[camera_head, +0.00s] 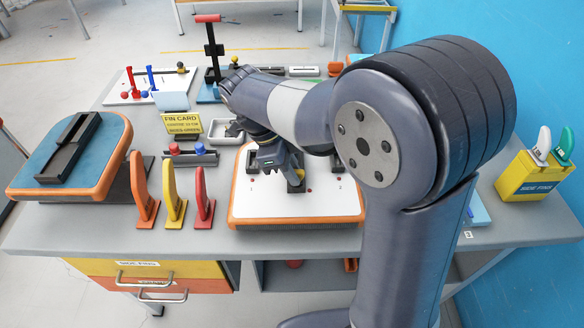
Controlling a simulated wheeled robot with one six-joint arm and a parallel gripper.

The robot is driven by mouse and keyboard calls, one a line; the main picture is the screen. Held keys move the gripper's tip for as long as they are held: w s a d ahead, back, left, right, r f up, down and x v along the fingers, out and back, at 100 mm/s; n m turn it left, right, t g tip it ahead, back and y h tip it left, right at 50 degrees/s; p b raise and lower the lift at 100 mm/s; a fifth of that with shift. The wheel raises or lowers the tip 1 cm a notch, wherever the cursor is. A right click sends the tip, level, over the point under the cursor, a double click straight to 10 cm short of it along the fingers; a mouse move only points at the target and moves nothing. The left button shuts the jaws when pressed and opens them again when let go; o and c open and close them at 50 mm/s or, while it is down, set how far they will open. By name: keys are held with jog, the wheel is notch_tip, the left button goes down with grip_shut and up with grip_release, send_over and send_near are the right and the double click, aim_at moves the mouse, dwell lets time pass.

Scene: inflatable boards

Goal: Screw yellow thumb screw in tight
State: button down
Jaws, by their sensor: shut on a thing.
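A white board with an orange rim (296,216) lies on the grey table in front of my arm. My gripper (294,182) points down over the middle of this board, between the marks 1 and 2. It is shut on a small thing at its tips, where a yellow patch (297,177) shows. This fits the yellow thumb screw, but most of it is hidden by the jaws. I cannot tell how deep it sits. A dark slotted fitting (252,160) stands at the board's back left.
Orange, yellow and red fins (173,192) stand upright left of the board. A blue-topped board with a black box (68,147) lies far left. A yellow fin box (531,176) stands at the right by the blue wall. A FIN CARD sign (181,124) stands behind the fins.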

aim_at(302, 171)
jog(key=shift+r, duration=0.1)
jog(key=m, duration=0.1)
jog(key=m+g+p, duration=0.1)
jog(key=m, duration=0.1)
jog(key=shift+w+m+y, duration=0.2)
jog(key=shift+m+y, duration=0.1)
jog(key=c, duration=1.2)
grip_release()
jog(key=shift+c, duration=0.2)
notch_tip(302, 171, up, 5)
jog(key=p, duration=0.4)
jog(key=shift+s, duration=0.1)
jog(key=n+t, duration=0.1)
jog(key=n, duration=0.2)
jog(key=shift+s+n+b, duration=0.15)
jog(key=shift+n+b, duration=0.15)
jog(key=shift+b, duration=0.1)
jog(key=shift+n, duration=0.3)
